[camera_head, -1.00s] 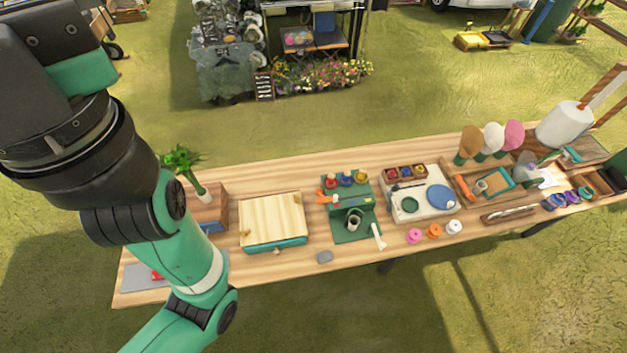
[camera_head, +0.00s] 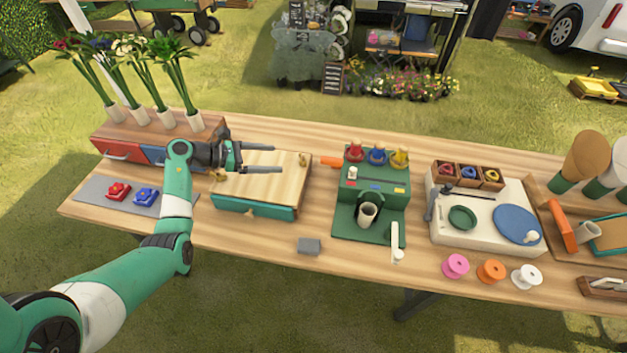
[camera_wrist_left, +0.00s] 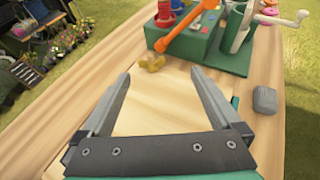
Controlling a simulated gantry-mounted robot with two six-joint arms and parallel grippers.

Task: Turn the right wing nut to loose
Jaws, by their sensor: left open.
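The flower press (camera_head: 225,205) has a pale wooden top board and a green base, and sits left of the middle of the table. The right wing nut (camera_head: 304,160) is small and brass, at the board's right edge. In the left wrist view the wing nut (camera_wrist_left: 152,62) shows ahead of the fingertips, between their lines. My left gripper (camera_head: 277,157) is open and empty over the board. Its fingers point right toward the wing nut and are apart from it. Two more brass nuts show, at the board's left (camera_head: 218,174) and at the front (camera_head: 248,212). My right gripper is not in view.
A green machine (camera_head: 372,195) with an orange handle (camera_head: 330,161) stands just right of the wing nut. A grey block (camera_head: 309,246) lies in front. Several potted flowers (camera_head: 165,118) stand behind on the left. The table's front strip is mostly clear.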

